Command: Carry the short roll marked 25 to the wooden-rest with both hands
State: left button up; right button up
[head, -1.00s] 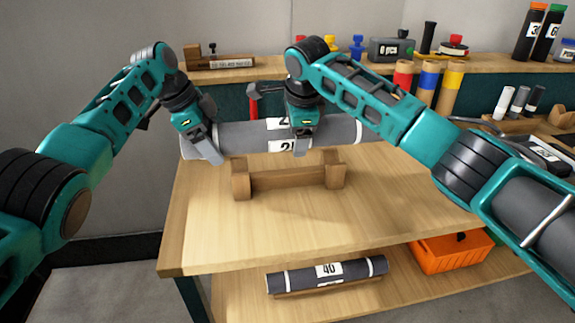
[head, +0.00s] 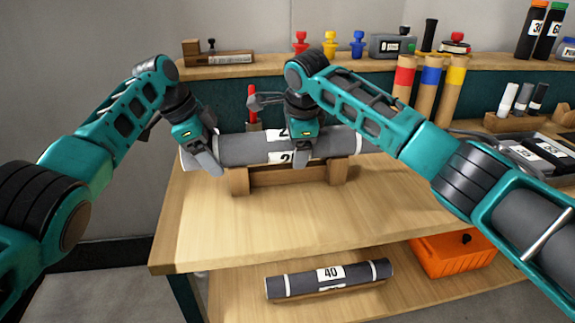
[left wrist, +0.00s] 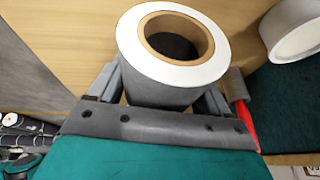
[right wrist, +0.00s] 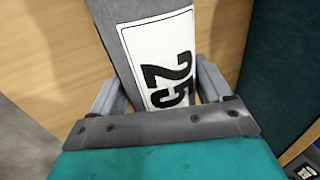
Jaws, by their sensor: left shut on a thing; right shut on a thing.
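The short grey roll marked 25 (head: 245,150) lies crosswise over the wooden rest (head: 285,177) on the table, hiding the tops of its posts. I cannot tell whether it touches the rest. My left gripper (head: 206,160) is shut on the roll near its left end. The left wrist view shows the roll's white end ring (left wrist: 132,45) and hollow tan core between the fingers. My right gripper (head: 303,148) is shut on the roll right of its middle. The 25 label (right wrist: 165,60) shows between the fingers in the right wrist view.
Tubes with red, blue and yellow bands (head: 428,90) stand at the back right. A roll marked 40 (head: 330,278) and an orange bin (head: 452,255) are on the lower shelf. The table front is clear.

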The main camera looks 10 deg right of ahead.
pick_arm(q)
jog(key=o, duration=1.5)
pick_arm(e)
jog(key=o, duration=1.5)
pick_arm(q)
jog(key=v, duration=1.2)
pick_arm(e)
jog(key=v, duration=1.2)
pick_arm(q)
jog(key=shift+r+p, duration=0.1)
jog(key=shift+p, duration=0.2)
pick_arm(e)
jog(key=shift+r, duration=0.2)
